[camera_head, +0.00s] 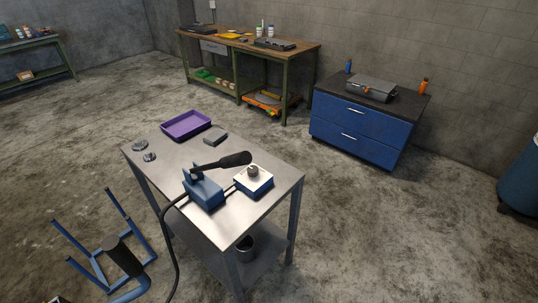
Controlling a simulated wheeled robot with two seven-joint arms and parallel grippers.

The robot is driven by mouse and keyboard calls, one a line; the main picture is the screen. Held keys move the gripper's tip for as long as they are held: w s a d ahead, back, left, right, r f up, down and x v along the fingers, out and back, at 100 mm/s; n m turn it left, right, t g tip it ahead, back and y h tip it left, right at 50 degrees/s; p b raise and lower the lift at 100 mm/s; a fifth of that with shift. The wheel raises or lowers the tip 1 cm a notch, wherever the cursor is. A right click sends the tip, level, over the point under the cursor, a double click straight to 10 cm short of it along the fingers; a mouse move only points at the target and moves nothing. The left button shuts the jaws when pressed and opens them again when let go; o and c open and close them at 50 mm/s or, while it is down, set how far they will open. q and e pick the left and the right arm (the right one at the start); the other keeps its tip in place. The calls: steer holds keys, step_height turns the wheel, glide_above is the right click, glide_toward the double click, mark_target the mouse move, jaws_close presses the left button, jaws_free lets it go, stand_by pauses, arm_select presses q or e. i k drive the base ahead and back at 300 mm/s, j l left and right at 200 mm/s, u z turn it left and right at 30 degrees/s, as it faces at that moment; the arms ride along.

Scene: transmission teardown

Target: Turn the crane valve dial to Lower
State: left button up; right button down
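The crane valve dial (252,171) is a small grey-brown knob on a white-topped blue box (254,186) near the right side of the metal table. The knob's pointing direction and any labels are too small to read. A blue pump-like unit (203,193) with a long black handle (222,162) stands just left of the box. The handle leans up and to the right. A short link appears to join the unit and the box. Neither of my grippers shows in the head view.
The metal table (240,216) also holds a purple tray (186,125), a dark block (215,136) and two round metal parts. A black hose (164,222) runs down its left side. Blue framework (98,260) stands lower left. A blue cabinet (357,137) stands behind right; open floor lies between.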

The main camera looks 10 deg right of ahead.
mark_target(252, 170)
steer(key=i+l, duration=0.15)
steer(key=l, duration=0.25)
steer(key=i+l, duration=0.2)
steer(key=l, duration=0.15)
steer(key=i+l, duration=0.15)
steer(key=l, duration=0.25)
steer(key=i+l, duration=0.2)
steer(key=l, duration=0.15)
steer(key=i+l, duration=0.15)
steer(key=l, duration=0.25)
steer(key=u, duration=0.05)
